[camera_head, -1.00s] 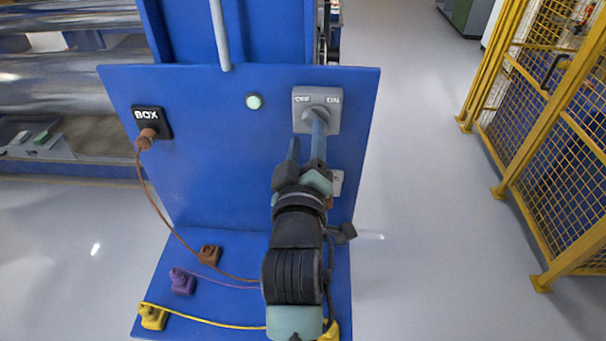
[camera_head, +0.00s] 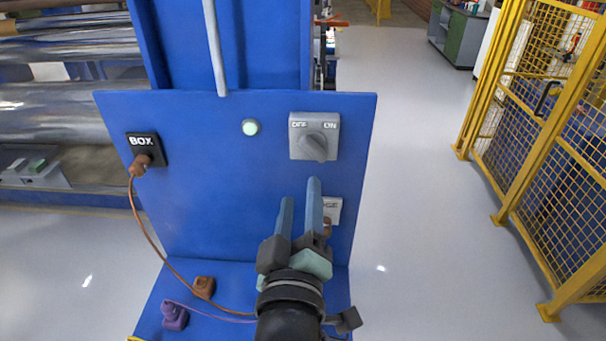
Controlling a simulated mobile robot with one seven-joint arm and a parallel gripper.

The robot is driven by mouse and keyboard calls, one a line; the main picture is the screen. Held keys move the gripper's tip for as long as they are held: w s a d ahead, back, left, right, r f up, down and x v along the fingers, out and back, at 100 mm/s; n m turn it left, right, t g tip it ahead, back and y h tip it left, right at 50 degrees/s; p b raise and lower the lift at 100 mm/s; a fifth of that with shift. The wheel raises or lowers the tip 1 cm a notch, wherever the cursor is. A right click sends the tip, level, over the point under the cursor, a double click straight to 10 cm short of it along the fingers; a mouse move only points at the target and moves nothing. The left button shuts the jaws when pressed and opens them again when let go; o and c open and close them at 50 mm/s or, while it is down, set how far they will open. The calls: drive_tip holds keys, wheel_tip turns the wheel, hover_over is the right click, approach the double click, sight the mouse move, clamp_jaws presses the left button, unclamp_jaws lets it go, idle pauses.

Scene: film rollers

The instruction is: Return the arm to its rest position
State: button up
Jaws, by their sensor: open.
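My gripper (camera_head: 300,189) is open and empty in front of the blue panel (camera_head: 205,200), its two blue fingers pointing up and away from me. The fingertips are in view just below the grey OFF/ON switch box (camera_head: 315,136), with a gap in the picture between them and its knob (camera_head: 314,147). The knob is turned at a slant. My wrist covers the lower right part of the panel and part of the shelf. A light socket plate (camera_head: 333,210) is partly hidden behind the right finger.
A brown cable runs from the plug (camera_head: 141,168) at the black BOX socket (camera_head: 147,146) down behind my wrist. Brown (camera_head: 204,287) and purple (camera_head: 174,316) plugs sit on the blue shelf. A yellow mesh fence (camera_head: 540,130) stands right. The floor between is clear.

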drive_tip(key=s+r+m+t, duration=0.3)
drive_tip(key=r, duration=0.8)
drive_tip(key=s+d+r+m+t, duration=0.1)
drive_tip(key=s+r+m+t, duration=0.2)
drive_tip(key=r, duration=0.9)
drive_tip(key=s+d+r+m+t, duration=0.1)
drive_tip(key=s+r+m+t, duration=0.2)
drive_tip(key=r, duration=0.8)
drive_tip(key=shift+s+d+r, duration=0.25)
drive_tip(key=shift+s+r, duration=0.15)
drive_tip(key=shift+s, duration=0.05)
drive_tip(key=shift+f, duration=0.1)
